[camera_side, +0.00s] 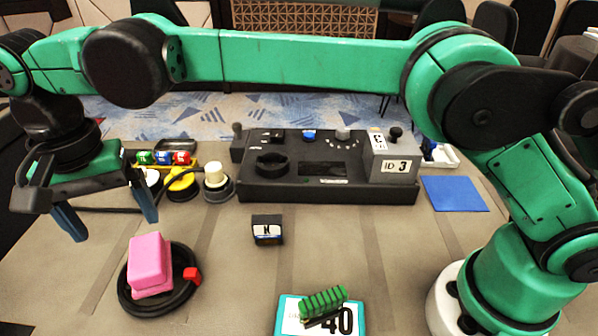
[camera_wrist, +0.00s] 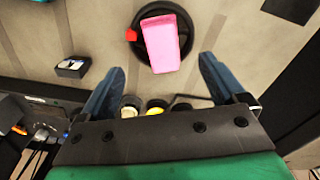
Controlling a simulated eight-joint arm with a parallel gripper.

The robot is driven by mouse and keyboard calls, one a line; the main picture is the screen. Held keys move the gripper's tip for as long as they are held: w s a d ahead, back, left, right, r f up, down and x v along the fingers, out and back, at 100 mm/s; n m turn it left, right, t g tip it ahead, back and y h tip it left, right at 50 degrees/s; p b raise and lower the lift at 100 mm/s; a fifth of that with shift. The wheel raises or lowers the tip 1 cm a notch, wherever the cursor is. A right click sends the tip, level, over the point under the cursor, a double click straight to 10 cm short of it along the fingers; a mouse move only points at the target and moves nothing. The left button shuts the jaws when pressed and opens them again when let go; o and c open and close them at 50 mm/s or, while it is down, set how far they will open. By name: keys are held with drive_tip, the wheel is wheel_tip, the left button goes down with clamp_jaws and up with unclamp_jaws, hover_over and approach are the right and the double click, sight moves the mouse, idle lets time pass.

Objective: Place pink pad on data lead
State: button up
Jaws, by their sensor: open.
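The pink pad (camera_side: 150,264) rests on the black coiled data lead (camera_side: 130,304), tilted and covering most of its middle. A red end piece (camera_side: 192,275) of the lead sticks out at the right. In the wrist view the pink pad (camera_wrist: 161,42) lies across the dark coil (camera_wrist: 142,58), with the red piece (camera_wrist: 132,35) to its left. My gripper (camera_side: 110,217) is open and empty, above and a little left of the pad. The wrist view shows both blue fingers (camera_wrist: 162,75) spread wide, with the pad beyond them and no contact visible.
A black control box (camera_side: 325,184) with knobs stands at the back. Coloured buttons (camera_side: 182,184) sit left of it. A small black block (camera_side: 267,229) stands mid-table. A numbered card (camera_side: 289,322) bearing a green ridged piece (camera_side: 323,300) lies in front. A blue square (camera_side: 455,194) lies right.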

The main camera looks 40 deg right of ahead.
drive_tip(key=d+r+n+t+y, duration=0.1)
drive_tip(key=d+r+t, duration=0.15)
drive_tip(key=d, duration=0.55)
drive_tip(key=d+r+n+t, duration=0.1)
drive_tip(key=d+r, duration=0.3)
drive_tip(key=d, duration=0.5)
drive_tip(key=s+d+f+n+t, duration=0.1)
drive_tip(key=s+d+f+t, duration=0.1)
drive_tip(key=d, duration=0.4)
drive_tip(key=s+d+f+n+t+h, duration=0.1)
drive_tip(key=s+d+f, duration=0.4)
drive_tip(key=s+d, duration=0.1)
drive_tip(key=shift+s+d+f+n+t, duration=0.25)
drive_tip(key=shift+s+d+n+t, duration=0.05)
drive_tip(key=shift+d+t, duration=0.1)
